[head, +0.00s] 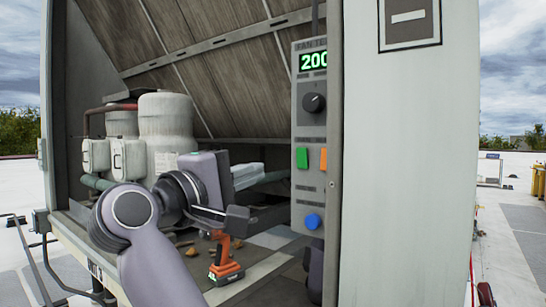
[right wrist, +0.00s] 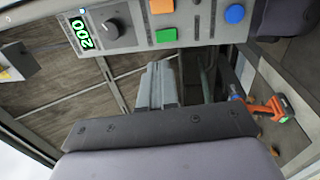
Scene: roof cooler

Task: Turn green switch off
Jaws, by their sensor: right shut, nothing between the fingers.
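The green switch (head: 302,157) is a small rectangle on the grey control panel (head: 306,187), below the black knob (head: 314,102) and beside an orange switch (head: 323,158). In the right wrist view the green switch (right wrist: 166,35) lies near the top, sideways, in plain sight. I cannot tell its on or off position. My right gripper (head: 237,218) is shut and empty, left of the panel and lower than the green switch, apart from it. In the right wrist view its dark end (right wrist: 160,130) spans the lower part. My left gripper does not show.
A blue button (head: 312,221) sits low on the panel, and a green display (head: 313,62) reads 200 at its top. An orange drill (head: 225,262) stands on the cooler floor. A pale cabinet wall (head: 410,170) partly covers the panel's right side. White tanks (head: 165,122) stand behind my arm.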

